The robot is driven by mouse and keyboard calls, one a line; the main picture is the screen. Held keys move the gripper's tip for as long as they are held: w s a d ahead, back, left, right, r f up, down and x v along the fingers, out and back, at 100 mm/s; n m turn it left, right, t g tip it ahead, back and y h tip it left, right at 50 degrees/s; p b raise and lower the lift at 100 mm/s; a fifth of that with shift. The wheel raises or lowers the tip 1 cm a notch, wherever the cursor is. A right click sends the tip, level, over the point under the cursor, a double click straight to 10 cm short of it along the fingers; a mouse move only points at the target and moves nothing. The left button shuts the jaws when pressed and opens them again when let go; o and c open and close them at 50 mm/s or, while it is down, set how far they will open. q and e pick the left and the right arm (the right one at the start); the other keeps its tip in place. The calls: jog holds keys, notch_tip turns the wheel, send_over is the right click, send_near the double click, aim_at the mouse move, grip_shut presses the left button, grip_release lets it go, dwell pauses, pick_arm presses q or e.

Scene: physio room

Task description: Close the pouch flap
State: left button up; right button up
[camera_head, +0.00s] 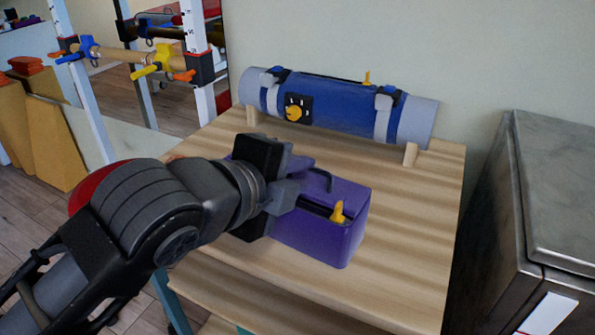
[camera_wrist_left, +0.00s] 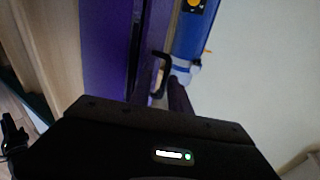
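A purple pouch (camera_head: 345,240) stands on a light wooden table, with a yellow tab (camera_head: 338,212) on its front upper edge and a dark slot along its top. A thin black hooked piece rises from its top; it also shows in the left wrist view (camera_wrist_left: 161,68). The flap cannot be made out clearly from the rest of the top. My left gripper (camera_head: 298,180) is at the pouch's left end and hides part of it. Its grey fingers are close to the purple top; whether they touch or hold it is unclear.
A blue and grey roll (camera_head: 340,103) with straps and a yellow knob lies in wooden supports at the back of the table (camera_head: 420,200). A dark metal cabinet (camera_head: 560,185) stands at right. A rack with coloured clamps is at left. The front right tabletop is clear.

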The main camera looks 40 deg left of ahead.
pick_arm(q)
jog(key=p+v, duration=0.1)
jog(key=v, duration=0.6)
jog(key=shift+s, duration=0.35)
jog(key=shift+d+r, duration=0.1)
jog(key=shift+r, duration=0.05)
